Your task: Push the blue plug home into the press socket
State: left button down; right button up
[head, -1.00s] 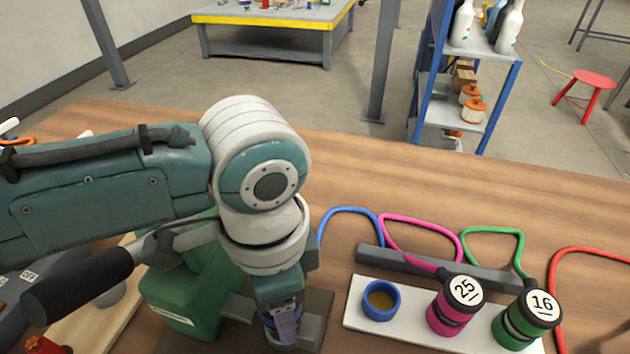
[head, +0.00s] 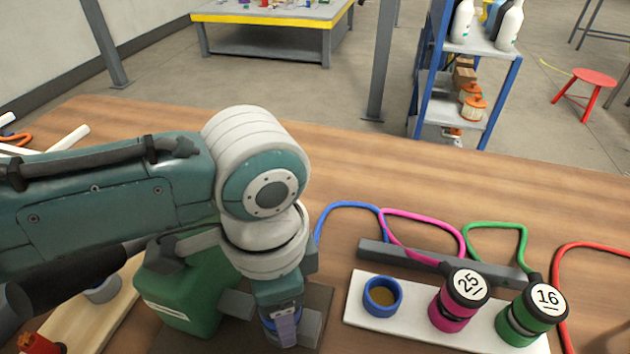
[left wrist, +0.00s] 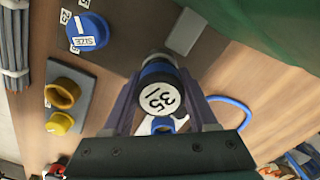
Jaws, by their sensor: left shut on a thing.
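The press socket is not clearly visible, so I cannot tell how deep the plug sits. My right gripper is not in view.
A green jug (head: 180,300) stands close left of my gripper. To the right, a white plate (head: 358,318) carries an empty blue ring (head: 382,297), a pink plug (head: 455,305) and a green plug (head: 525,320). A grey bar (head: 430,262) lies behind. The back of the table is clear.

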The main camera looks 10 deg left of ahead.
pick_arm(q)
jog(key=shift+f, duration=0.2)
jog(key=shift+c, duration=0.6)
grip_release()
jog(key=shift+r, duration=0.1)
notch_tip(320, 180, up, 8)
jog(key=shift+r+p, duration=0.25)
jog(key=shift+p, duration=0.9)
jog(key=shift+r, duration=0.65)
